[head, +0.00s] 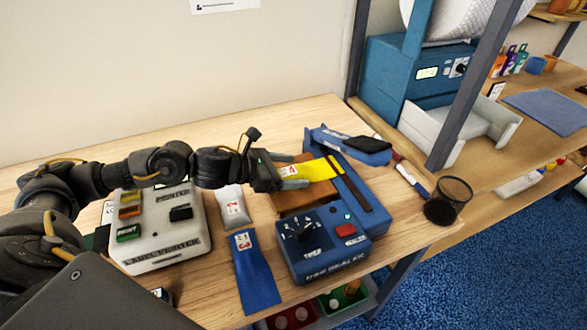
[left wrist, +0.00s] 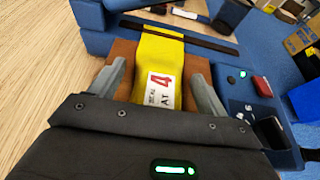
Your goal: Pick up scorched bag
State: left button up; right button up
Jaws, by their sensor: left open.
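A yellow bag (head: 322,169) with a white label lies on the brown pad of the blue bag sealer (head: 322,240). My right gripper is not in view.
A blue bag (head: 256,275) and a pale bag (head: 232,208) lie left of the sealer. A label printer (head: 160,232) stands further left. A dark mesh cup (head: 449,200) is at the table's right edge. Shelving posts rise behind it.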

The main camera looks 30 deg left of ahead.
pick_arm(q)
jog(key=shift+w+d+f, duration=0.15)
jog(key=shift+w+d, duration=0.1)
jog(key=shift+w, duration=0.05)
jog(key=shift+c, duration=0.2)
jog(key=c, duration=1)
jog(key=shift+c, duration=0.2)
